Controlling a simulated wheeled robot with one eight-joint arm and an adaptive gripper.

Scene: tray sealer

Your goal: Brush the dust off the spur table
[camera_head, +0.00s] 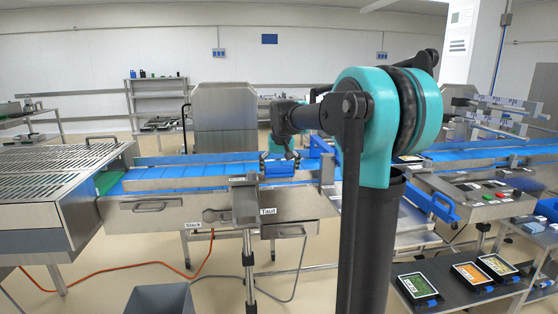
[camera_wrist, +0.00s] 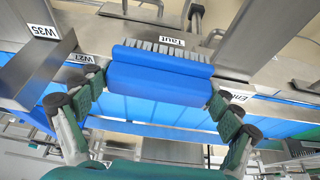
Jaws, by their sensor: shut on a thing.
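My gripper (camera_wrist: 154,92) is shut on a blue brush (camera_wrist: 160,80), with green finger pads at its two ends. The brush's grey bristles show along its edge on the side of the "Taut" label in the wrist view. In the head view my gripper (camera_head: 280,156) is over the blue conveyor belt (camera_head: 190,172), near its front edge; the brush is hard to make out there. I cannot tell whether the bristles touch a surface. No surface is labelled as the spur table, and I cannot make out any dust.
A slatted steel table (camera_head: 55,165) stands at the left. Steel rails edge the belt, and a post with a lever (camera_head: 243,200) stands at its front. A control box (camera_head: 480,198) and a shelf with several trays (camera_head: 455,285) are at the right. A grey bin (camera_head: 160,300) stands below.

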